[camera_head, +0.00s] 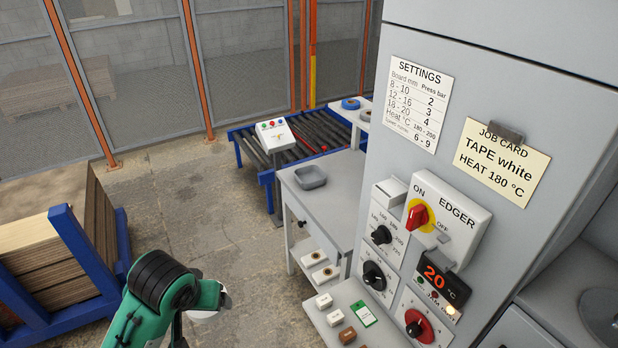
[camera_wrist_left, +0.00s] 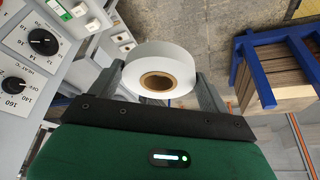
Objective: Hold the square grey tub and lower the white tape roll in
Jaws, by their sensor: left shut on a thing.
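The square grey tub (camera_head: 311,177) stands empty on the grey side table (camera_head: 340,197), and no gripper is near it. My left gripper (camera_wrist_left: 160,82) is shut on the white tape roll (camera_wrist_left: 160,62), with one finger on each side of it. The roll has a brown cardboard core that faces the wrist camera. In the head view the roll (camera_head: 203,316) is mostly hidden behind my left arm, low in the picture, left of and nearer than the table. My right gripper is in neither view.
The edger machine (camera_head: 447,215) with dials stands right of the table. A shelf below the tabletop holds tape rolls (camera_head: 312,258). A blue roll (camera_head: 350,103) lies on a ledge behind. A roller conveyor (camera_head: 318,135) is at the back. Stacked boards in a blue rack (camera_head: 68,235) stand left.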

